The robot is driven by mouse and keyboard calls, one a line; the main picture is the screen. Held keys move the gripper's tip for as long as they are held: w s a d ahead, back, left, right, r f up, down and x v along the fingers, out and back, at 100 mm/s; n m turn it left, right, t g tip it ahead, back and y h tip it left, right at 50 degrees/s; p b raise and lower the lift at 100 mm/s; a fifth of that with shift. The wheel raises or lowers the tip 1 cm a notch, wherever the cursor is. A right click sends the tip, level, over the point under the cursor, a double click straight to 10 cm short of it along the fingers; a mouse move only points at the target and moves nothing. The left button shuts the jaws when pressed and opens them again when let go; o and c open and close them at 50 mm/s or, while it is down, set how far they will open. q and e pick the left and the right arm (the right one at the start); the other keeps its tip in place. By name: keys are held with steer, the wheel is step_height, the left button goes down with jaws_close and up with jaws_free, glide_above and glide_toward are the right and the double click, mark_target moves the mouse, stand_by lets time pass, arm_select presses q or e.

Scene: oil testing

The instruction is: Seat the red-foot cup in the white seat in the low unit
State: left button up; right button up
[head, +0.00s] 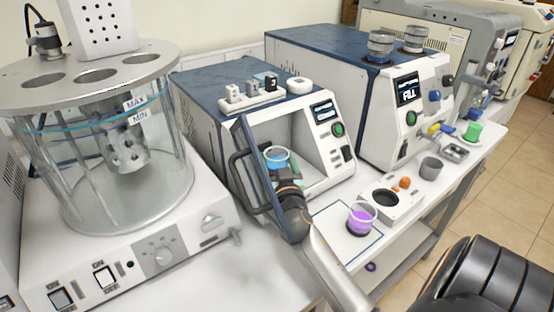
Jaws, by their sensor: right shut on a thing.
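A clear cup with a blue band (277,156) is inside the open chamber of the low unit (322,148), a white and dark-blue box. My right gripper (283,176) reaches into the chamber from the front and is shut on this cup, just below its visible rim. The gripper and wrist hide the cup's lower part, so the colour of its foot does not show. I cannot tell whether the cup touches the chamber floor. The white seat is not visible behind the cup and my arm. My left gripper is not in view.
The unit's door (250,165) stands open close to my arm's left. A cup of purple liquid (362,217) stands on a white mat at the front. A taller unit (392,115) is at right. A glass bath (110,190) fills the left.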

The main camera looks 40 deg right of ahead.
steer(key=o, duration=1.4)
steer(key=shift+f, duration=0.1)
